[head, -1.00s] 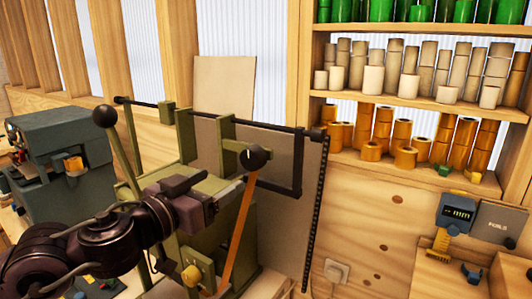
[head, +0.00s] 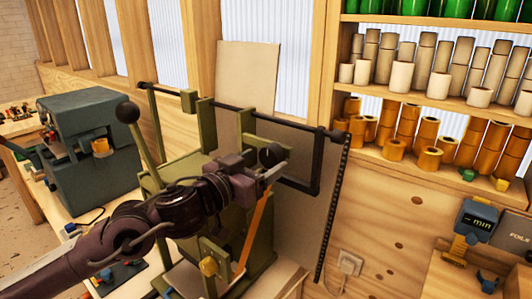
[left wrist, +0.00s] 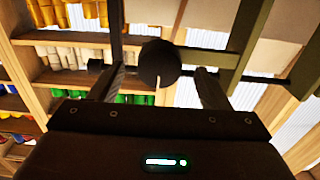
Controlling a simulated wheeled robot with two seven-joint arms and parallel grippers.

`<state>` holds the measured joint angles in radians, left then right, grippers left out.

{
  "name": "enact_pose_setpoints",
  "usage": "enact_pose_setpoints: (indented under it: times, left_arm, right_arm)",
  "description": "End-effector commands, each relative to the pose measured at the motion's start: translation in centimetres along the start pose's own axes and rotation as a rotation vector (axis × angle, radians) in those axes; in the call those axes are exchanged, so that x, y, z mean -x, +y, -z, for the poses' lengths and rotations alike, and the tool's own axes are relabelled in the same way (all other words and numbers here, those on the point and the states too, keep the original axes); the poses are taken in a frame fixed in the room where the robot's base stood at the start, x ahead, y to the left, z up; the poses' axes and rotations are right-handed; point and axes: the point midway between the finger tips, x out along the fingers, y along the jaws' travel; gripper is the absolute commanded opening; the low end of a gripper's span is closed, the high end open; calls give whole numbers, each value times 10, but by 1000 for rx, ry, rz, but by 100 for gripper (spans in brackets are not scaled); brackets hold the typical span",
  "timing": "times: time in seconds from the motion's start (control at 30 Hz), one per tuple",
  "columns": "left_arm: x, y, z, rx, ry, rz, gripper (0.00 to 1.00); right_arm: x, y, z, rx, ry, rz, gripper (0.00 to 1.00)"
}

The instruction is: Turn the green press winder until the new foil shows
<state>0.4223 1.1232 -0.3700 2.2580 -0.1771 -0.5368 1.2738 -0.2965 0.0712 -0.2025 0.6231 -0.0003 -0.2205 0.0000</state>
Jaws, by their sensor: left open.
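The green press (head: 232,222) stands in the middle of the head view, with an orange foil strip (head: 254,228) running down its front. A black ball knob (head: 271,155) sits at the upper front of the press; it also shows in the left wrist view (left wrist: 159,63). My left gripper (head: 276,172) is open at this knob. In the left wrist view the knob appears between the two spread fingers; I cannot tell whether they touch it. My arm hides part of the press. My right gripper is not in view.
A second black ball (head: 128,112) tops a green lever left of my arm. A grey-green machine (head: 90,150) stands on the left bench. Shelves (head: 430,105) of rolls fill the upper right. A blue device (head: 476,222) and grey box (head: 515,235) are at lower right.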

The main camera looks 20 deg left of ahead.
Motion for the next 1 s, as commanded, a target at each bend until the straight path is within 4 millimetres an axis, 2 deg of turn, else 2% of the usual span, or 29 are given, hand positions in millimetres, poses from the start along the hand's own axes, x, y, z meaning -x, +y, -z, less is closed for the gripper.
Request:
enact_pose_setpoints:
  times: [0.2,0.53,0.87,0.9,1.0]
  left_arm:
    - [-19,0,2,2,2,1,70]
    - [-21,0,0,0,0,1,70]
    - [-21,0,0,0,0,1,28]
    - [-21,0,0,0,0,1,26]
    - [-21,0,0,-3,0,1,26]
  right_arm:
    - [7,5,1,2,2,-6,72]
    - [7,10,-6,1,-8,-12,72]
    - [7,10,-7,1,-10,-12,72]
    - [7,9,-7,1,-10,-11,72]
    - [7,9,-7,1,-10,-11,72]
